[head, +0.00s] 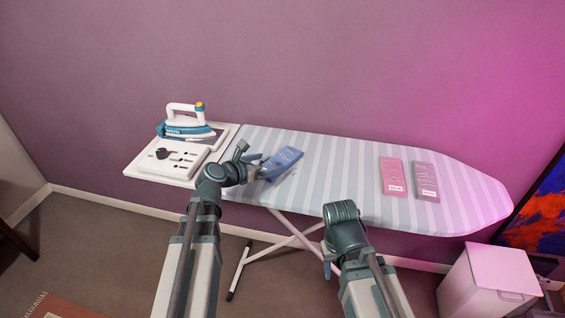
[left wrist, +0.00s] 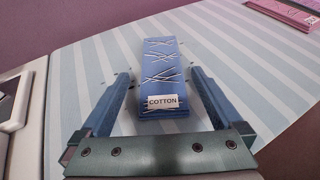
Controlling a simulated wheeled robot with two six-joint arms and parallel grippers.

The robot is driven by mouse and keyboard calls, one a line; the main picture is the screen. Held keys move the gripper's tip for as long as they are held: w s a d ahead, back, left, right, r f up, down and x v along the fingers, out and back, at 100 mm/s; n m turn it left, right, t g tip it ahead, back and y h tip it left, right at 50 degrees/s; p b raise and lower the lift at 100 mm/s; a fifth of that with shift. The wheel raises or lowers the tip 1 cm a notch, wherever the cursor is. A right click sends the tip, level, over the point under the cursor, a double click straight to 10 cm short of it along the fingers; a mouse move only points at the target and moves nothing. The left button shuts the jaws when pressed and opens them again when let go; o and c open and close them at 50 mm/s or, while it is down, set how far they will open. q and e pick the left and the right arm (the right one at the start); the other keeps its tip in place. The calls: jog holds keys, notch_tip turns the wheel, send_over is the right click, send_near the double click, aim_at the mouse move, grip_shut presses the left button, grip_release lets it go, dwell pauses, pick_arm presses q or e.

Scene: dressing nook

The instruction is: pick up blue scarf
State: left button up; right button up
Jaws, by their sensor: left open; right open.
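The blue scarf (head: 281,162) lies folded flat on the left part of the striped ironing board. In the left wrist view the blue scarf (left wrist: 160,66) has pale crossed lines and a white label reading COTTON. My left gripper (head: 253,161) is open at the scarf's near left end. In the left wrist view its two fingers (left wrist: 164,98) stand apart, one on each side of the labelled end, with nothing gripped. My right gripper (head: 334,268) is in front of the board's near edge, away from the scarf; its fingers are mostly hidden behind its wrist.
The ironing board (head: 335,180) also bears a pink folded item (head: 392,176) and a mauve one (head: 426,180) on the right. A white and teal iron (head: 186,125) stands on the white rest at left. A white bin (head: 490,282) stands at lower right. The board's middle is clear.

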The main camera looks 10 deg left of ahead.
aim_at(284, 157)
pick_arm(q)
jog(key=b+x, duration=0.2)
jog(key=x, duration=0.3)
jog(key=shift+f, duration=0.1)
jog(key=shift+w+d, duration=0.15)
jog(key=shift+c, duration=0.3)
pick_arm(e)
jog(key=shift+w+d+f, duration=0.25)
jog(key=shift+d+f, duration=0.1)
jog(key=shift+f, duration=0.15)
jog(key=shift+w+d+f, duration=0.2)
jog(key=shift+d+f, duration=0.15)
jog(key=shift+f, duration=0.15)
pick_arm(q)
jog(key=c, duration=1)
jog(key=shift+r, duration=0.2)
jog(key=shift+c, duration=0.2)
pick_arm(e)
jog(key=shift+r, duration=0.1)
